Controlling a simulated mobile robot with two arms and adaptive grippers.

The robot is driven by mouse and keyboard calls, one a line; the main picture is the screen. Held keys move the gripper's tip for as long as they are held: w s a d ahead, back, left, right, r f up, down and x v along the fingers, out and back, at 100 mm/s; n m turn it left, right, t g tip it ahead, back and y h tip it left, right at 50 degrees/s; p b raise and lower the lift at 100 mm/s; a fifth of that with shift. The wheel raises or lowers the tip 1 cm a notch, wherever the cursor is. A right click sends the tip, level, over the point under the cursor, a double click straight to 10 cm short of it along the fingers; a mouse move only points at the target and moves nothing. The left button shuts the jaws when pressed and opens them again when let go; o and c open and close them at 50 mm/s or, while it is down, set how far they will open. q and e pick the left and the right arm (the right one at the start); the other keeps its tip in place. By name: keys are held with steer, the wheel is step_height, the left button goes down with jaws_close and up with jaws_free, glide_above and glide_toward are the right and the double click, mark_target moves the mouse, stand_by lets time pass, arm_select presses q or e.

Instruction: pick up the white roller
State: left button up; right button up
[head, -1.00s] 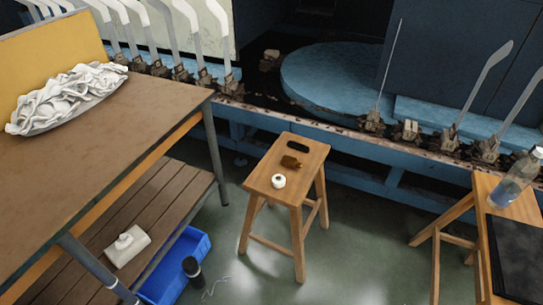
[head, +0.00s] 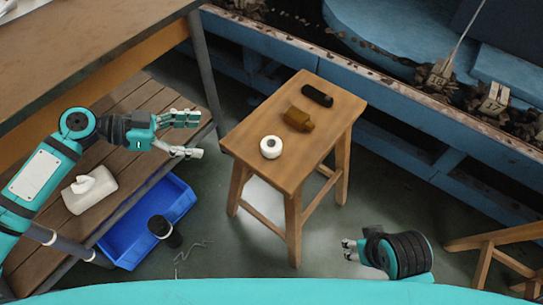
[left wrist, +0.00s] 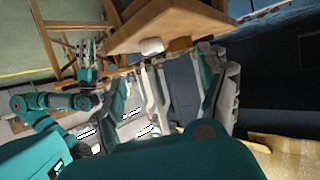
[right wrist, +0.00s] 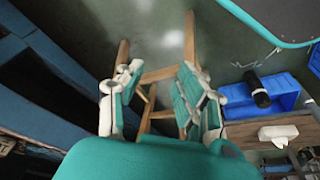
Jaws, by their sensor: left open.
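The white roller (head: 270,147) sits on the near left part of the wooden stool top, its dark centre hole facing up. It also shows at the stool's edge in the left wrist view (left wrist: 152,46). My left gripper (head: 190,134) is open and empty, left of the stool and apart from the roller; its fingers show in the left wrist view (left wrist: 180,95). My right gripper (head: 347,250) is low, to the right of the stool's front leg. Its fingers are spread with nothing between them in the right wrist view (right wrist: 158,95).
The wooden stool (head: 245,132) also carries a brown block (head: 298,118) and a black cylinder (head: 317,95). A workbench (head: 90,45) with a slatted shelf stands left. A blue bin (head: 150,225), black bottle (head: 165,230) and tissue pack (head: 90,190) lie lower left. Blue machinery (head: 420,130) runs behind.

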arm_select(q)
steer(key=s+d, duration=0.1)
steer(key=d, duration=0.1)
glide_toward(270, 144)
steer(key=shift+w+d+f+m+g+h, duration=0.2)
steer(key=shift+w+d+f, duration=0.15)
steer(key=shift+d, duration=0.25)
steer(key=shift+w+d+f+m+g+h, duration=0.1)
steer(key=shift+w+d+f+m, duration=0.25)
steer(key=shift+d, duration=0.3)
steer(key=shift+x, duration=3.1)
steer(key=shift+s, duration=0.2)
arm_select(e)
steer(key=shift+s+r, duration=0.25)
steer(key=shift+r, duration=0.35)
arm_select(q)
steer(key=c, duration=1.3)
